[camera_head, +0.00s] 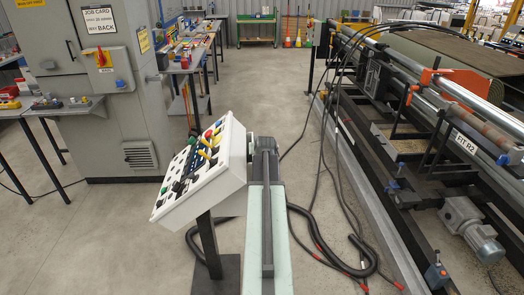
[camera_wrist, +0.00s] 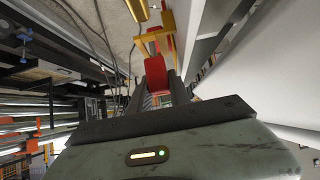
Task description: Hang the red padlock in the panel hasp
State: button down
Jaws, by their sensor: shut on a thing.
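In the wrist view my gripper (camera_wrist: 157,88) is shut on a red block-shaped thing, which I take to be the red padlock (camera_wrist: 155,72). A yellow, frame-like piece (camera_wrist: 154,36) shows just beyond it; I cannot tell whether it is the shackle or a separate part. In the head view my arm reaches forward to the right of a sloped white control panel (camera_head: 232,172), and I cannot make out the padlock there. I cannot clearly pick out a hasp in either view. A large pale surface (camera_wrist: 265,70) fills the right of the wrist view.
A grey cabinet (camera_head: 140,120) with a red switch handle (camera_head: 101,58) stands at the left. A long roller machine (camera_head: 400,150) runs along the right. Black hoses (camera_head: 318,215) loop over the floor beside my arm. Open floor (camera_head: 262,75) lies ahead.

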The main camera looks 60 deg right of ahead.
jog(key=shift+f+b, duration=0.8)
jog(key=shift+f, duration=0.15)
jog(key=c, duration=1.1)
grip_release()
jog(key=shift+a+r, duration=0.1)
jog(key=shift+r, duration=0.05)
jog(key=p+v, duration=0.4)
jog(key=v, duration=0.3)
jog(key=shift+s+a+r+p, duration=0.15)
jog(key=shift+s+p, duration=0.15)
jog(key=shift+p, duration=0.1)
